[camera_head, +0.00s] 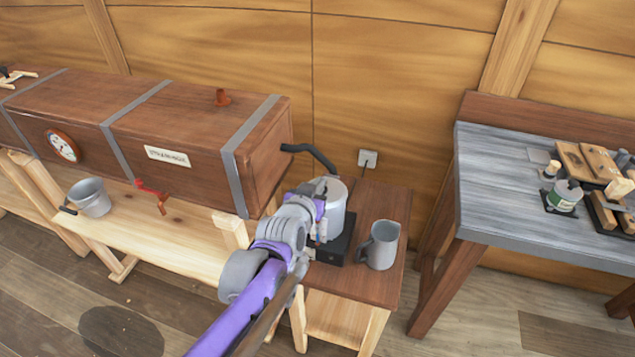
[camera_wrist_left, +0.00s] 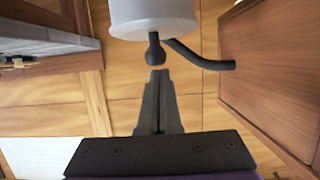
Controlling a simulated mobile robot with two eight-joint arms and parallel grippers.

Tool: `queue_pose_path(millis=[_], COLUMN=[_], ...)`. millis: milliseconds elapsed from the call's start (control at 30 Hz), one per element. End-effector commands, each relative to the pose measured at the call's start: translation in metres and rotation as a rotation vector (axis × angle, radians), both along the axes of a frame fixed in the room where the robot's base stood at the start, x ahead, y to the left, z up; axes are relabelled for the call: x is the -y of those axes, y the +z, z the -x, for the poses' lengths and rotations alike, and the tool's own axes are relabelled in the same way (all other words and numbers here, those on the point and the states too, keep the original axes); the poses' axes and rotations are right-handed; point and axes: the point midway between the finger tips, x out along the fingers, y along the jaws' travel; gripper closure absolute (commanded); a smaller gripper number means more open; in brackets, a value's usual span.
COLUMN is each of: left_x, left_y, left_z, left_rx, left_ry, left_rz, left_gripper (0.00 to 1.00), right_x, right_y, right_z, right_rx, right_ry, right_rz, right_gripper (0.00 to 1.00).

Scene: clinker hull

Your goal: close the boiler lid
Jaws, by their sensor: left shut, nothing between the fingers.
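The boiler (camera_head: 336,208) is a pale grey metal pot on a black base (camera_head: 334,248) on the small brown table. My left arm partly covers it. In the left wrist view, the boiler (camera_wrist_left: 155,14) is at the top edge, with a black knob (camera_wrist_left: 155,50) and a dark bent hose (camera_wrist_left: 205,62) showing. I cannot tell how the lid sits. My left gripper (camera_head: 318,215) is in front of the boiler. In the wrist view, its fingertips (camera_wrist_left: 158,76) are shut and empty, close to the knob with a small visible gap. My right gripper is not in view.
A long wooden steam box (camera_head: 190,150) stands left of the boiler. A grey metal jug (camera_head: 381,245) stands right of it on the small table (camera_head: 345,285). A grey bucket (camera_head: 90,197) is at the left. A workbench (camera_head: 500,190) with tools is at the right.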

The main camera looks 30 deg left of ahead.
Motion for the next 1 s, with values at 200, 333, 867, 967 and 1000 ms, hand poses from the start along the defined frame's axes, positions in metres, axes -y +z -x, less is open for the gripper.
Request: queue_pose_path(millis=[200, 333, 867, 967, 1000], left_x=[-0.004, -0.001, 0.004, 0.004, 0.004], left_y=[-0.019, -0.03, -0.056, -0.058, -0.058], left_z=[0.005, 0.009, 0.018, 0.019, 0.019], left_rx=[0.083, 0.217, 0.528, 0.53, 0.53], left_ry=[0.018, 0.012, -0.001, 0.0, 0.0], left_rz=[-0.027, -0.058, -0.127, -0.128, -0.128], left_gripper=[1.0, 1.0, 1.0, 1.0, 1.0], right_x=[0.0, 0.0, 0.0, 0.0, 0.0], right_y=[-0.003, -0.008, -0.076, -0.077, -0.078], right_z=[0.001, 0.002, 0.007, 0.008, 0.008], right_rx=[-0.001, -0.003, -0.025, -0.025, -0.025], right_ry=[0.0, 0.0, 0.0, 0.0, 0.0], right_rz=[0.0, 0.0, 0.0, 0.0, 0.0], right_gripper=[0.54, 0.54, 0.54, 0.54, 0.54])
